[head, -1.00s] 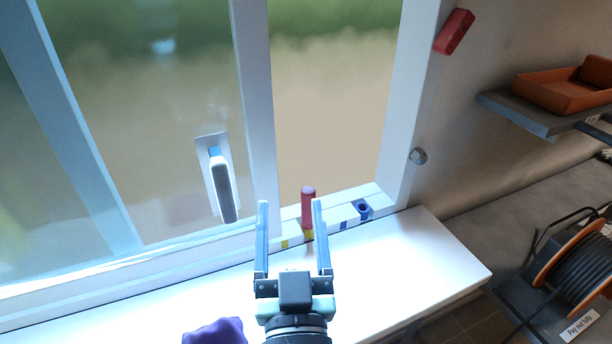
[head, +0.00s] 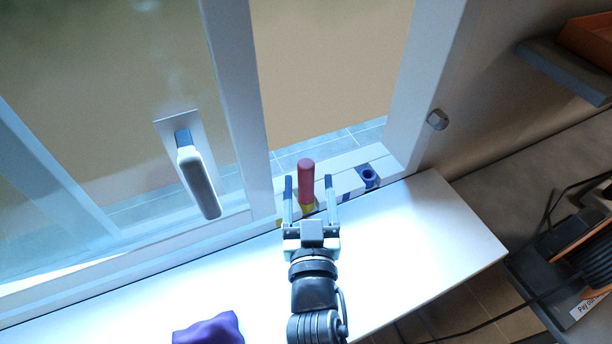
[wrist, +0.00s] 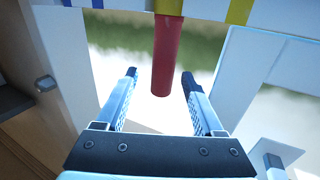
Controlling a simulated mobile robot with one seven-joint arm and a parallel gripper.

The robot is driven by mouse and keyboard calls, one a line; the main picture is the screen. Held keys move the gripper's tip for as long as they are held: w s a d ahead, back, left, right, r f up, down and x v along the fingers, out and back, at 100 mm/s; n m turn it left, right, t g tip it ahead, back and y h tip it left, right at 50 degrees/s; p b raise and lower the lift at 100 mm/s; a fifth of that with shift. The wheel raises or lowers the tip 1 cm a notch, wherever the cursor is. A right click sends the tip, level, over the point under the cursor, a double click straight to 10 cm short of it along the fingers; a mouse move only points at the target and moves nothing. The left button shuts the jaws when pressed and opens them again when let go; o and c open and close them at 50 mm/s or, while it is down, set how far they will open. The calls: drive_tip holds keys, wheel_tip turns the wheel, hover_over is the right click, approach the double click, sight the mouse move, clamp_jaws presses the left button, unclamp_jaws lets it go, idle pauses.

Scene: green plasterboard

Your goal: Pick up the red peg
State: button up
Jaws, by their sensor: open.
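The red peg (head: 306,181) stands upright at the window sill track, its lower end at a yellow marking (head: 307,209). In the wrist view the red peg (wrist: 165,58) appears between the two fingers, its end reaching in between the fingertips. My gripper (head: 311,184) is open, with one finger on each side of the peg. The wrist view shows my gripper (wrist: 160,75) with a gap between each finger and the peg. I see no contact.
A blue ring-shaped socket (head: 368,176) sits on the track right of the peg. The sliding window frame with a handle (head: 197,180) stands to the left. A purple cloth (head: 209,330) lies on the white sill (head: 420,235). A cable reel (head: 585,255) is at the right.

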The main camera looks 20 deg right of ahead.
sight(305, 162)
drive_tip(key=shift+p+x, duration=0.5)
drive_tip(key=shift+x, duration=2.65)
drive_tip(key=shift+a, duration=0.15)
clamp_jaws()
